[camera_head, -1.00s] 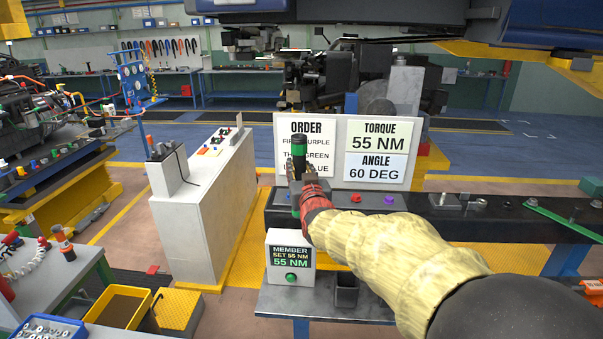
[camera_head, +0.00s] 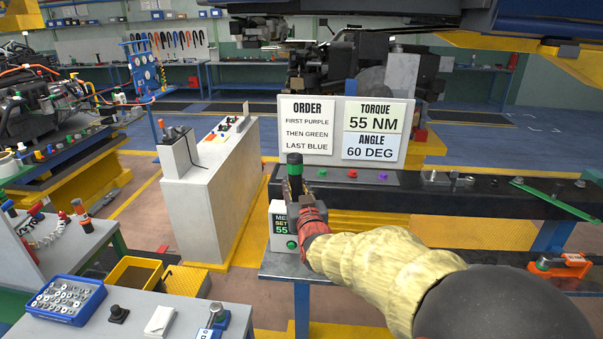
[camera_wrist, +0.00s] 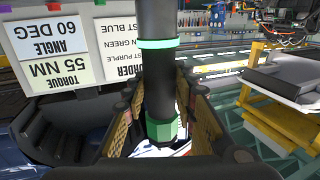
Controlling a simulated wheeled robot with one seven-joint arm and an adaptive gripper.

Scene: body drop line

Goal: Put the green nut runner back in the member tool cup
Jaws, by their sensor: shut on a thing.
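My gripper (camera_head: 300,208) is shut on the green nut runner (camera_head: 294,170), a dark upright tool with green parts. In the wrist view the runner (camera_wrist: 156,75) stands between the fingers, with a bright green ring on its shaft and a green collar lower down. My gripper holds it in front of the black rail and partly covers the MEMBER display box (camera_head: 279,228). The member tool cup does not show now; my arm covers the shelf area right of the display box. The runner's lower end is hidden in the head view.
The grey shelf (camera_head: 277,267) lies below my gripper. An order board (camera_head: 306,143) and a torque board (camera_head: 374,130) stand behind the rail (camera_head: 430,196). A white cabinet (camera_head: 205,205) is at left. A blue nut tray (camera_head: 66,300) sits on the front-left bench.

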